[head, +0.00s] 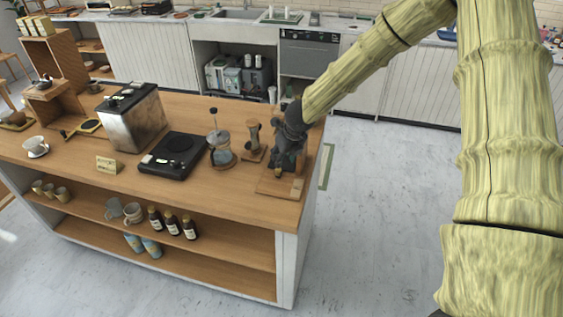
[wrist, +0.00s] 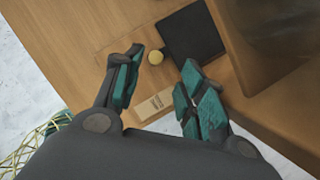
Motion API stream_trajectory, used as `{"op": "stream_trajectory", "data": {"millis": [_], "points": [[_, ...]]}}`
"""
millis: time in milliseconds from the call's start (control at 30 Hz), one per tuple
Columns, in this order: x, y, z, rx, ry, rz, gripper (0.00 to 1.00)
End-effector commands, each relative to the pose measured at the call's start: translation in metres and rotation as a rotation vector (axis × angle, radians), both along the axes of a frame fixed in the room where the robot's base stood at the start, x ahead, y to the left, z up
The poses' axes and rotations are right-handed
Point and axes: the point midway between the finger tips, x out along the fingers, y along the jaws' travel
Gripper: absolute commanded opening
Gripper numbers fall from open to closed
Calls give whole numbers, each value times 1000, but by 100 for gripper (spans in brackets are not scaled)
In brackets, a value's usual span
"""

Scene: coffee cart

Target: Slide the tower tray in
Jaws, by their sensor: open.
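A dark square tray (wrist: 197,35) lies on a thin wooden board (wrist: 110,62) on the counter, in the upper middle of the wrist view. A round brass knob (wrist: 155,57) is at its near left side; it also shows small in the head view (head: 278,172). My gripper (wrist: 162,62) is open and empty, its teal fingers either side of the knob in the picture. I cannot tell whether a finger touches it. In the head view my gripper (head: 286,160) is over the counter's right end and hides most of the tray.
A pale label block (wrist: 155,104) stands on the board's near edge. A large brown shape (wrist: 265,45) fills the wrist view's upper right. Left of my gripper are an hourglass-shaped brewer (head: 253,140), a glass press (head: 221,150) and a black scale (head: 174,156).

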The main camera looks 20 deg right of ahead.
Motion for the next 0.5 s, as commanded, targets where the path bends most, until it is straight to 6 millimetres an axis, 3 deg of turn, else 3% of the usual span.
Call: {"op": "stream_trajectory", "data": {"millis": [200, 500], "points": [[-8, -1, 22, 1, -2, -1, 40], [-12, -2, 30, 0, 1, 0, 40]]}}
